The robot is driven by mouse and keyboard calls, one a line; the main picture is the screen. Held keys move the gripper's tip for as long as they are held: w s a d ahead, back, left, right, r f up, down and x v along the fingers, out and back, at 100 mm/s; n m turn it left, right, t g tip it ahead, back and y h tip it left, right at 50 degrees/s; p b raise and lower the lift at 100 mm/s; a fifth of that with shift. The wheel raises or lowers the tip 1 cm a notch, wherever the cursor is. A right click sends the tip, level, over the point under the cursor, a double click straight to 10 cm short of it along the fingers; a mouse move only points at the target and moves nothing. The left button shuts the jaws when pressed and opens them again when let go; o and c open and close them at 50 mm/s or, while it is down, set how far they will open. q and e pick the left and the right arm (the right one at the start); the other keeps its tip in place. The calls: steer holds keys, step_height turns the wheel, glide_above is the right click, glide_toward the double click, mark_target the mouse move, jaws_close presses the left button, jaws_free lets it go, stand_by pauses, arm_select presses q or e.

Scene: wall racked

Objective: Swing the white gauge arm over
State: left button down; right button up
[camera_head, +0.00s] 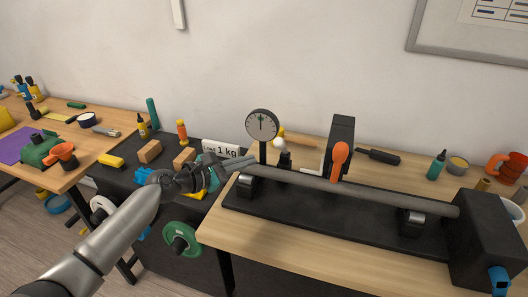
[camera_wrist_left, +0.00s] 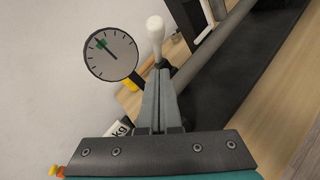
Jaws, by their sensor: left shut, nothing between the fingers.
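The dial gauge (camera_head: 262,125) has a round pale face with a green mark and stands on a dark post behind the left end of the long grey bar. A white rounded knob (camera_head: 279,143), which looks like the end of the gauge arm, sits just right of the dial on a dark base. My left gripper (camera_head: 250,161) is shut and empty, left of and in front of the knob. In the left wrist view the closed fingertips (camera_wrist_left: 158,70) point at the white knob (camera_wrist_left: 155,28), with the dial (camera_wrist_left: 110,53) to their left. I cannot tell whether they touch the knob's stem.
The grey bar (camera_head: 335,190) rests on supports over a black base (camera_head: 330,215). An orange-handled lever (camera_head: 340,158) stands by a dark upright to the right. A "1 kg" sign (camera_head: 222,149) and wooden blocks lie left, near my arm. The wooden front edge is clear.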

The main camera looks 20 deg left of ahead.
mark_target(282, 146)
arm_select(q)
steer(key=shift+w+d+r+p, duration=0.25)
steer(key=shift+w+d, duration=0.3)
steer(key=shift+d, duration=0.1)
steer(key=shift+w+d+r+p, duration=0.25)
steer(key=shift+w+d, duration=0.35)
steer(key=shift+w+d+r+p, duration=0.25)
steer(key=shift+w+d, duration=0.3)
steer(key=shift+d, duration=0.1)
steer(key=shift+n+g, duration=0.3)
steer(key=shift+g, duration=0.2)
steer(key=shift+w+d+r+p, duration=0.1)
steer(key=shift+w+r+p, duration=1.3)
steer(key=shift+p, duration=0.35)
steer(key=shift+w+d+r+p, duration=0.1)
steer(key=shift+w+r+p, duration=1.05)
steer(key=shift+w+p, duration=0.5)
steer(key=shift+s+a, duration=0.1)
steer(key=shift+r, duration=0.15)
steer(key=shift+r, duration=0.15)
